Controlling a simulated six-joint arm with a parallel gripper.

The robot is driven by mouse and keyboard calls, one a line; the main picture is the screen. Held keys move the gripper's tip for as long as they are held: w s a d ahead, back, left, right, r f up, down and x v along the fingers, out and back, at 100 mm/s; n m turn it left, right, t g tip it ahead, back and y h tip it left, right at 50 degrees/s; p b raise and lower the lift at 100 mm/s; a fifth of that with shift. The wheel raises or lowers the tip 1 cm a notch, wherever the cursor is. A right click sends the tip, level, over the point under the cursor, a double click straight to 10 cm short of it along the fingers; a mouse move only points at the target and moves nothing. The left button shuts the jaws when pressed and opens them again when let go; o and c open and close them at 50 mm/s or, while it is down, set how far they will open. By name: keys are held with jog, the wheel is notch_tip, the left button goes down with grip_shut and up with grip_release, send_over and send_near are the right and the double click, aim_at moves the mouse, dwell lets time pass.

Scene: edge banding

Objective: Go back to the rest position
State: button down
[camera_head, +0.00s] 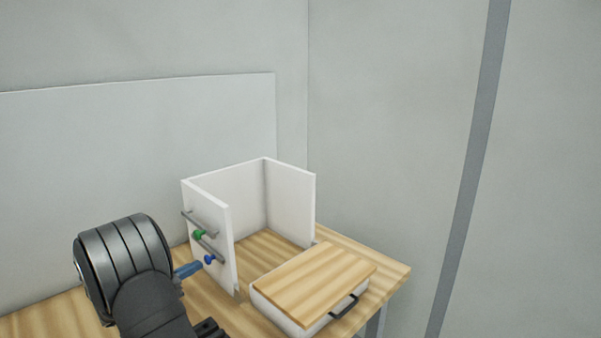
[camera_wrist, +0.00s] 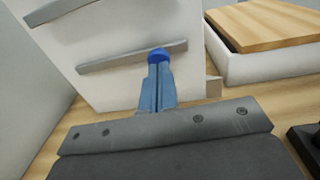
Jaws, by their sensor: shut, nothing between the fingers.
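My gripper (camera_head: 200,264) is shut and empty, its blue fingers pointing at the side panel of a white open-topped box (camera_head: 221,205). In the wrist view, the shut fingertips (camera_wrist: 158,66) are right at a blue knob (camera_wrist: 158,54) on a grey bar (camera_wrist: 110,62). I cannot tell whether they touch it. In the head view, the blue knob (camera_head: 209,259) appears just beyond the fingertips. A green knob (camera_head: 200,234) sits above it, near the upper bar (camera_head: 200,223).
A white drawer-like box with a wooden top (camera_head: 315,270) and dark handle (camera_head: 344,307) is right of the panel. The wooden table (camera_head: 395,268) ends at the right. A dark object (camera_head: 208,328) lies near the front. A grey wall stands behind.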

jog(key=shift+w+d, duration=0.2)
jog(key=shift+w, duration=0.1)
jog(key=s+a+m, duration=0.8)
jog(key=s+a, duration=0.2)
jog(key=a, duration=0.1)
jog(key=shift+s+a, duration=0.15)
jog(key=shift+a, duration=0.1)
dwell(0.3)
jog(key=shift+r, duration=0.15)
dwell(1.3)
